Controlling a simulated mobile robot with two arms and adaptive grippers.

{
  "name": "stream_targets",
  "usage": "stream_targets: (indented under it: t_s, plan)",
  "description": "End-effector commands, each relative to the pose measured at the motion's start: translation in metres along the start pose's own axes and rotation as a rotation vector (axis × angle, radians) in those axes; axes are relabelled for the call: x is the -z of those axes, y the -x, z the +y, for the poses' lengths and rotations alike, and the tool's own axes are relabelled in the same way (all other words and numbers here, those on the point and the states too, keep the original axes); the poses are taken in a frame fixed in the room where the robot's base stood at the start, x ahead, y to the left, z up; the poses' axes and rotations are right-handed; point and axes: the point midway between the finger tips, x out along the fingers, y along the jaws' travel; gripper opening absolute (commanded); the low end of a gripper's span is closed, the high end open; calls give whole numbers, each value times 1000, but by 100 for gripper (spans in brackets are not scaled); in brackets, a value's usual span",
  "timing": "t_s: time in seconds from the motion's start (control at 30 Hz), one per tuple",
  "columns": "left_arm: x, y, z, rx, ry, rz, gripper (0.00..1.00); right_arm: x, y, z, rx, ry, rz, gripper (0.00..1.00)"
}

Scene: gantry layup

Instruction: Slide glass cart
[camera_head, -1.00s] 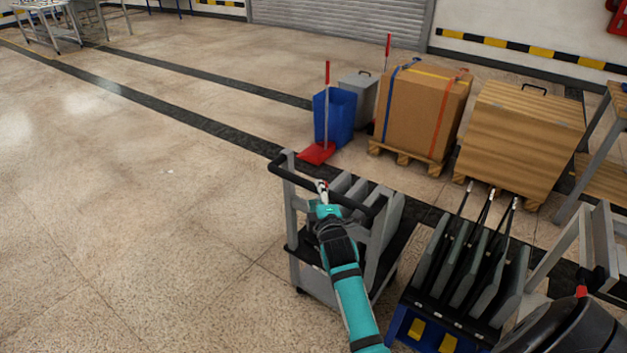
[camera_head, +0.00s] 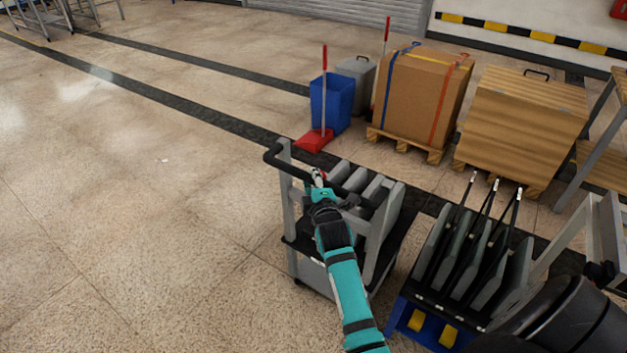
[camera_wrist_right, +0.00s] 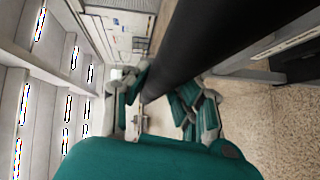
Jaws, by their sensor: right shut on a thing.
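The glass cart (camera_head: 388,232) is a grey frame on a dark base with a black push handle and upright grey slots. It stands at the lower middle of the head view. My right gripper (camera_head: 319,178) is at the cart's black handle bar and is shut on it. In the right wrist view the dark handle bar (camera_wrist_right: 205,45) crosses close in front of the camera. My left gripper does not show.
A blue rack (camera_head: 405,318) with several dark panels stands just right of the cart. Behind are a blue bin (camera_head: 331,103), a red dustpan (camera_head: 314,141), a strapped carton (camera_head: 420,97) on a pallet and a wooden crate (camera_head: 522,125). The floor at left is clear.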

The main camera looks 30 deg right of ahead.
Motion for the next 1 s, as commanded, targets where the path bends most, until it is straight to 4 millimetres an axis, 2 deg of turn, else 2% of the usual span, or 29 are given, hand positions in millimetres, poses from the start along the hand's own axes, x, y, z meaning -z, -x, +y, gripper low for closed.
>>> stream_targets:
  t_s: [0.37, 0.57, 0.77, 1.0]
  plan:
    - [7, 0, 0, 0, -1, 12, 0, -1, -1, 1, -2, -1, 0, 0]
    - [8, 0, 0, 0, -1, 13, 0, -12, -12, 6, -5, 4, -1, 0]
    - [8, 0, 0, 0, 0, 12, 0, -46, -44, 17, -9, 8, -4, 0]
    - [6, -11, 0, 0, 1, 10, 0, -101, -99, 31, -9, 6, -5, 0]
